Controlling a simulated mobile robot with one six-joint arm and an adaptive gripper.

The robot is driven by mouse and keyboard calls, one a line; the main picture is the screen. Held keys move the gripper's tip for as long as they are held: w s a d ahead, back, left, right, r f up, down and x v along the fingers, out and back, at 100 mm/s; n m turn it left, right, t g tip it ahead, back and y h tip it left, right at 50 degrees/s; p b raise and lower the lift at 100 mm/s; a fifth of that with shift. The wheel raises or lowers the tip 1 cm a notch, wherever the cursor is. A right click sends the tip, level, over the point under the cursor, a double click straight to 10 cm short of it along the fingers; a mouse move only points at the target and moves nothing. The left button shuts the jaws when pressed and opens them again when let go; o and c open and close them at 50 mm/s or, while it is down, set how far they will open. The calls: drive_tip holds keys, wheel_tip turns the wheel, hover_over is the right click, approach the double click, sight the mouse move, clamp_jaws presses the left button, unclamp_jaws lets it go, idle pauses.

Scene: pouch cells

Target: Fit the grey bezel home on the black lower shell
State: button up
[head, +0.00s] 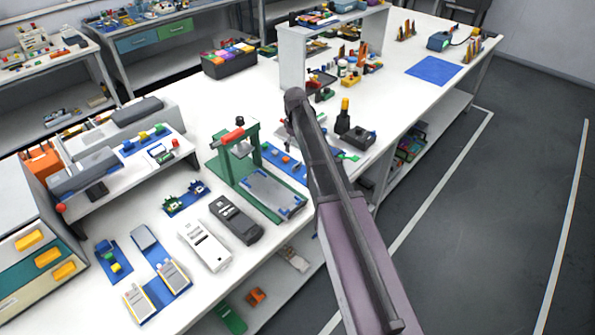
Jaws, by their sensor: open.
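The grey bezel, which I take to be the pale housing with cut-outs (204,245), lies flat near the front edge of the white bench. The black lower shell, which I take to be the long dark housing (237,220), lies just right of it, roughly parallel. The two are apart, side by side. My arm crosses the picture from the bottom right to the middle of the bench, to the right of both parts. My gripper cannot be made out; its end is hidden or out of frame.
A green press frame (252,155) with a grey plate stands behind the black shell. Blue mats (108,250) with small parts lie left of the bezel. A white raised shelf (120,168) stands at the left.

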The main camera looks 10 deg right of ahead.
sight(297, 164)
drive_tip(key=shift+f+b, duration=2.05)
drive_tip(key=shift+f, duration=0.3)
drive_tip(key=shift+f, duration=0.1)
drive_tip(key=f+b, duration=0.3)
drive_tip(key=shift+s+d+f, duration=0.15)
drive_tip(key=shift+s+d, duration=0.05)
drive_tip(key=shift+d, duration=0.05)
drive_tip(key=shift+f+b, duration=0.85)
drive_tip(key=shift+b, duration=0.25)
drive_tip(key=shift+c, duration=0.2)
drive_tip(key=c, duration=0.6)
